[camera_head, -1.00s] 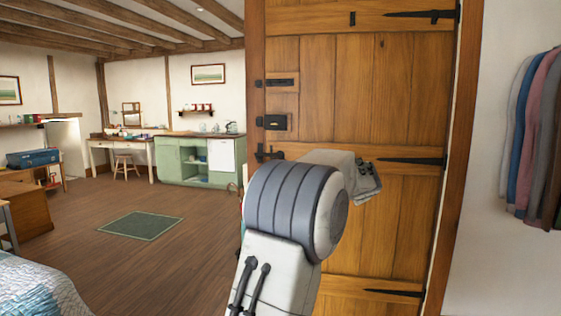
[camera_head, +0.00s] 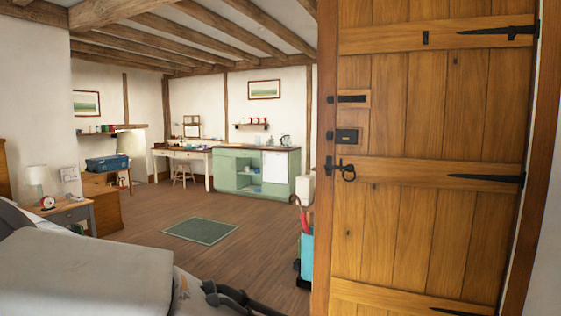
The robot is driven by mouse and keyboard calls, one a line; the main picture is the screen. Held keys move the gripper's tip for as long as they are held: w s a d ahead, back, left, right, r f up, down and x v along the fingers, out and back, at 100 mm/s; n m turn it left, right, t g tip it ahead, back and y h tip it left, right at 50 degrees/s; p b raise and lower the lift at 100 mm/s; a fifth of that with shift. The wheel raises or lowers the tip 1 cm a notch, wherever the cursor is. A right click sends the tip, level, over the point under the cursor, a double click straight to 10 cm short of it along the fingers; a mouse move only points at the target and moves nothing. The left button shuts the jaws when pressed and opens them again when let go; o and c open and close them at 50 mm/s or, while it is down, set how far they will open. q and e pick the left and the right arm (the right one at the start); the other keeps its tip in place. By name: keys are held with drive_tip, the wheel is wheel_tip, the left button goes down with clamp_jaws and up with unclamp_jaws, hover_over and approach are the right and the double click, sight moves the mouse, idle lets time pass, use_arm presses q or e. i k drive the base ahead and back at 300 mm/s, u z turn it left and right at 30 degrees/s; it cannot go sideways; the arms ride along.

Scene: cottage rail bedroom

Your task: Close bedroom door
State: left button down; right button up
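The bedroom door (camera_head: 430,120) is a brown plank door filling the right of the head view. Its black strap hinges (camera_head: 490,180) are on the right edge. Its black ring handle (camera_head: 348,172), lock box (camera_head: 346,136) and bolt (camera_head: 352,99) are near the left edge. That edge looks in line with the wooden post (camera_head: 323,160) beside it, with no clear gap showing. Neither gripper shows.
An umbrella stand (camera_head: 306,250) stands left of the door post. A green rug (camera_head: 201,231) lies on the open wooden floor. A green cabinet (camera_head: 235,172) and desk (camera_head: 180,154) line the back wall. A bedside table (camera_head: 70,213) with a lamp (camera_head: 36,178) is at left.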

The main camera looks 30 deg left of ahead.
sight(434, 148)
drive_tip(key=u, duration=1.3)
drive_tip(key=i, duration=1.65)
drive_tip(key=z, duration=1.05)
drive_tip(key=i, duration=0.55)
drive_tip(key=z, duration=0.65)
